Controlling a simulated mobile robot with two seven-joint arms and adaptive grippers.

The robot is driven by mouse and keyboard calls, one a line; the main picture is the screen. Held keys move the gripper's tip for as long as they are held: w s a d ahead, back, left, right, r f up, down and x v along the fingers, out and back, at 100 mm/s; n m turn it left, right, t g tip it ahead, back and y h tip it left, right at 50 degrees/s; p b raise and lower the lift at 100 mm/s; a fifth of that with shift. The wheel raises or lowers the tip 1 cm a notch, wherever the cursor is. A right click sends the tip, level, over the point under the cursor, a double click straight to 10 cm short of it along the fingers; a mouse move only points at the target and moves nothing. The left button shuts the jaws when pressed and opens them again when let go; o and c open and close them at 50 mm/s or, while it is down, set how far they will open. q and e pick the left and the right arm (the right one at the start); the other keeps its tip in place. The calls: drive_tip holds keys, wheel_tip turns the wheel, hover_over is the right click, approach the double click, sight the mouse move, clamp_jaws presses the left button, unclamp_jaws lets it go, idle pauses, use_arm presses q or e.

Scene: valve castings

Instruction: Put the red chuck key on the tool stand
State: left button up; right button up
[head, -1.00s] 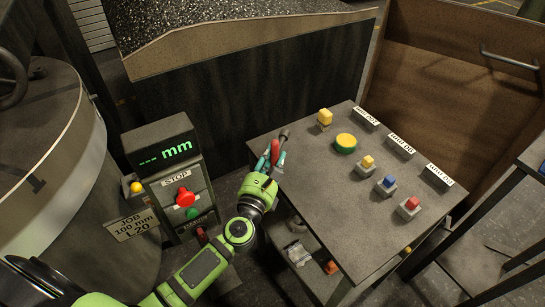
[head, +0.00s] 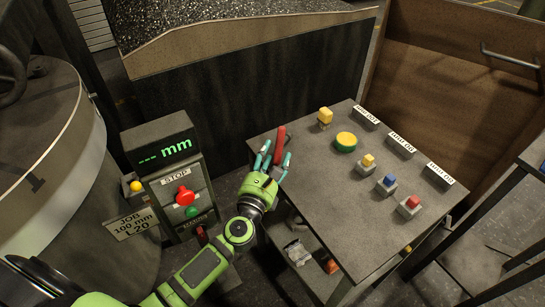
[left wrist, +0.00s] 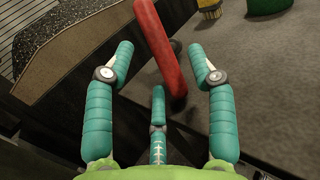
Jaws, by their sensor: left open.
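The red chuck key (head: 280,143) is at the left edge of the grey-topped stand (head: 330,210), which I take to be the tool stand. In the left wrist view its red bar (left wrist: 163,50) runs between the spread fingers, with a dark part beside it. My left gripper (head: 274,162) is open around the near end of the key, also in the left wrist view (left wrist: 165,62). I see no finger clearly pressing on the key. Whether its whole length rests on the top is hard to tell. My right gripper is not in view.
On the stand top are a yellow block (head: 325,117), a green and yellow disc (head: 346,141), small blocks on grey bases, including a blue one (head: 389,181), and label signs (head: 400,146). The near middle is clear. A control box (head: 172,175) stands left.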

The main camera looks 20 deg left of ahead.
use_arm(q)
drive_tip(key=shift+s+f, duration=0.1)
drive_tip(key=s, duration=1.1)
drive_tip(key=shift+s+d+f, duration=0.2)
drive_tip(key=shift+s+f, duration=0.15)
drive_tip(key=shift+s, duration=0.05)
wheel_tip(320, 180, down, 18)
drive_tip(key=s+m+g+h, duration=0.2)
drive_tip(key=m+g, duration=0.2)
drive_tip(key=m, duration=1.1)
drive_tip(key=s+f+m+g+p, duration=0.1)
drive_tip(key=s+f+m+g, duration=0.2)
drive_tip(key=s+f+m, duration=0.35)
drive_tip(key=s+f+m+g, duration=0.3)
drive_tip(key=s+f+m, duration=0.1)
drive_tip(key=f, duration=0.6)
drive_tip(key=s+a+f+m+g, duration=0.2)
drive_tip(key=s+f+m+g, duration=0.2)
drive_tip(key=s, duration=0.7)
drive_tip(key=s+a+f+m+g+y, duration=0.1)
drive_tip(key=s+f+m+g, duration=0.2)
drive_tip(key=s+f+m, duration=0.4)
drive_tip(key=s+m+p, duration=0.1)
drive_tip(key=s+m, duration=0.1)
drive_tip(key=s, duration=0.2)
drive_tip(key=shift+s+a+g+y, duration=0.25)
drive_tip(key=shift+a+g+y, duration=0.05)
drive_tip(key=shift+a+g, duration=0.1)
